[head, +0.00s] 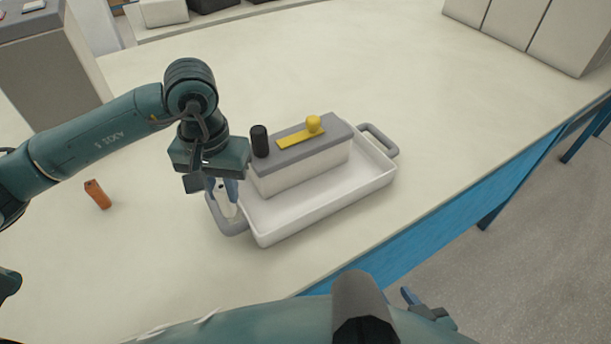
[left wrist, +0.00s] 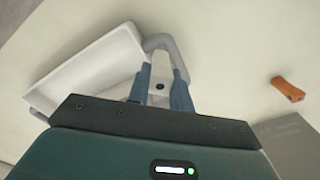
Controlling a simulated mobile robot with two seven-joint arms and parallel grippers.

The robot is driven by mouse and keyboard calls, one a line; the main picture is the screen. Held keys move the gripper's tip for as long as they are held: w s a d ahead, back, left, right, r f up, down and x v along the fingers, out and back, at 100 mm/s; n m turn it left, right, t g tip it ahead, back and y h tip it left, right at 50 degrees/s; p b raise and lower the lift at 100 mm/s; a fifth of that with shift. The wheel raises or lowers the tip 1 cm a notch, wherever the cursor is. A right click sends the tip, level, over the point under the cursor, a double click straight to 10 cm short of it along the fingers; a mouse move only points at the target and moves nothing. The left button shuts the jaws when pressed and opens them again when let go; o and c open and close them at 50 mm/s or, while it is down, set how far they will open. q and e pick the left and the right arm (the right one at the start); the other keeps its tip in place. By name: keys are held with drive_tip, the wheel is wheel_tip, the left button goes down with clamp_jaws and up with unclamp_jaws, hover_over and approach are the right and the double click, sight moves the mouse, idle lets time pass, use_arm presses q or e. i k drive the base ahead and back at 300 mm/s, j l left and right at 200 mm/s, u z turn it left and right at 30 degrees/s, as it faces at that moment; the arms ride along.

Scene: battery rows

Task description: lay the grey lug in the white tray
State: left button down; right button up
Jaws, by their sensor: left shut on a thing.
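The white tray (head: 318,211) lies on the table with a grey handle at each end; it also shows in the left wrist view (left wrist: 88,65). My left gripper (head: 226,196) points down at the tray's left end, over the near-left handle. It is shut on the pale grey lug (left wrist: 160,70), which has a dark hole and shows between the fingers in the left wrist view. The lug appears to be over the handle, outside the tray's wall; its exact height is unclear. My right gripper (head: 425,305) is partly visible at the bottom, its jaw opening unclear.
A pale battery box (head: 300,171) with a grey top stands in the tray. It bears a black post (head: 260,141) and a yellow bar (head: 295,139) with a yellow knob. An orange-brown piece (head: 97,194) lies left on the table. The tray's front strip is bare.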

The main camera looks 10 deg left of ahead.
sight(356, 181)
drive_tip(key=i+l+u, duration=0.25)
drive_tip(key=l+u, duration=0.2)
drive_tip(key=l, duration=0.95)
drive_tip(key=l+u, duration=0.4)
drive_tip(key=l, duration=1)
